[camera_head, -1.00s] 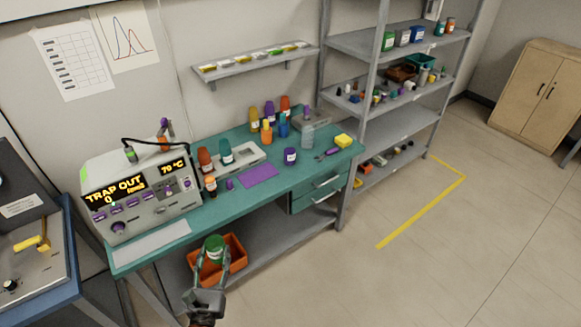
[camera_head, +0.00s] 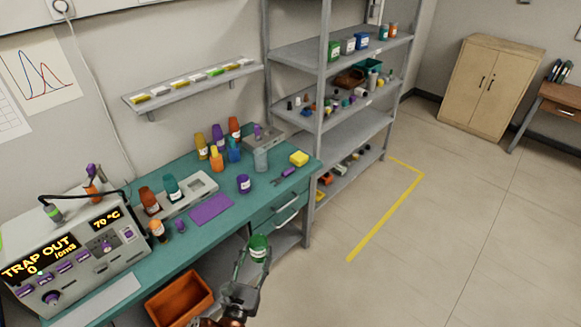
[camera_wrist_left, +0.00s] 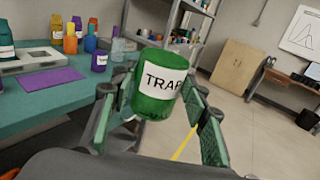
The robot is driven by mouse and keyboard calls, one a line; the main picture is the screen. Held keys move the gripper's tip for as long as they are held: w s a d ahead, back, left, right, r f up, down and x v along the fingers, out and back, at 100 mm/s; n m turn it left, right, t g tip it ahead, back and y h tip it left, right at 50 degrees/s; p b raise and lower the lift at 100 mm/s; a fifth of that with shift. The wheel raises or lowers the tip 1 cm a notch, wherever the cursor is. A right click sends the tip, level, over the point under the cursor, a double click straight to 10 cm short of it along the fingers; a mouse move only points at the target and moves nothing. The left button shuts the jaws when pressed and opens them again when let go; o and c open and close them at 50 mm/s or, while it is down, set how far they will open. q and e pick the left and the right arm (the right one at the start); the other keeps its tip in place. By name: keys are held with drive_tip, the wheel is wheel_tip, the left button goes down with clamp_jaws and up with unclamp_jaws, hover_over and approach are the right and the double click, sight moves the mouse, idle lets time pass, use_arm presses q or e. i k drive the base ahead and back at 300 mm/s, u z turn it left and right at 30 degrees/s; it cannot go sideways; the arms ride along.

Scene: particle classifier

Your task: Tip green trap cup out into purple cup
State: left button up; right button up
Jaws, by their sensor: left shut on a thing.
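The green trap cup (camera_head: 259,246) is upright between the fingers of my left gripper (camera_head: 257,262), which is shut on it in front of the bench's front edge. In the left wrist view the green cup (camera_wrist_left: 160,84) shows its white TRAP label between the two finger pads. The purple cup (camera_head: 244,184), dark with a white label, stands upright on the teal bench, beyond the held cup. It also shows in the left wrist view (camera_wrist_left: 100,62), left of the green cup. The insides of both cups cannot be made out. My right gripper is not in view.
A purple mat (camera_head: 211,208) lies left of the purple cup. An orange bin (camera_head: 181,298) is below the bench. Floor to the right is clear.

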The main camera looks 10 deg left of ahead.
sight(242, 180)
drive_tip(key=z, duration=0.2)
drive_tip(key=i, duration=1.35)
drive_tip(key=u, duration=0.45)
